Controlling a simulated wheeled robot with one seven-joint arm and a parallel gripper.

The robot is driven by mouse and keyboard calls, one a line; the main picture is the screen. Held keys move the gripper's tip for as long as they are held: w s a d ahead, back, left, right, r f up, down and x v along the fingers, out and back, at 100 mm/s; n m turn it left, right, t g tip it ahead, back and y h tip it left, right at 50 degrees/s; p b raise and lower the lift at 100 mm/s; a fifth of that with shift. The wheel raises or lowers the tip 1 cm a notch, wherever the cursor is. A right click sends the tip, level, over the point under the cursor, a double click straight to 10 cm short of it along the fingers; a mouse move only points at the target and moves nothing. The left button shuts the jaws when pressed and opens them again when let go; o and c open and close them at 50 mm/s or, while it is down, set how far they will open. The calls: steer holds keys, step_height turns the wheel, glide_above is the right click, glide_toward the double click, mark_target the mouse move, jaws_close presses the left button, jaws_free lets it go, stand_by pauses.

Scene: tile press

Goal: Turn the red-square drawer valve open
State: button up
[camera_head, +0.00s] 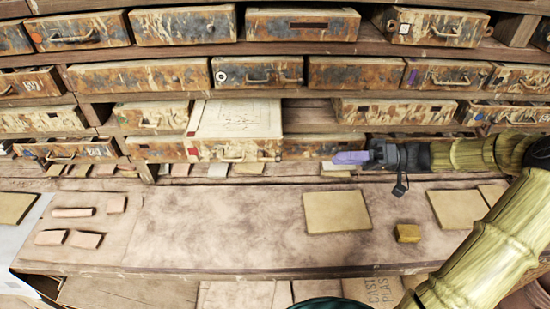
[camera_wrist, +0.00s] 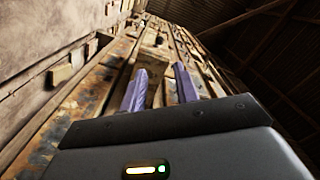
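A drawer with a red square (camera_head: 193,152) stands pulled out at the middle of the rack, its pale top with line marks showing and a handle on its front. Another small orange-red mark is on an upper-left drawer (camera_head: 85,31), and a reddish mark is on a right-hand drawer (camera_head: 510,114). I see no clear valve. My gripper (camera_head: 337,158) has purple fingers and points left, to the right of the pulled-out drawer and apart from it. In the wrist view my gripper (camera_wrist: 160,70) shows its two fingers apart with nothing between them.
Rows of rusty drawers fill the back. The bench (camera_head: 230,225) below is largely clear in the middle. A square tan tile (camera_head: 337,211), a yellow block (camera_head: 407,233) and several small tiles at left lie on it. Small pieces line the rack's foot.

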mark_target(275, 158)
steer(key=a+p, duration=0.1)
steer(key=a, duration=0.4)
steer(key=a+p, duration=0.2)
steer(key=a, duration=0.4)
steer(key=a+p, duration=0.1)
steer(key=a, duration=0.5)
steer(key=shift+w, duration=0.25)
steer(key=shift+c, duration=0.2)
jaws_close()
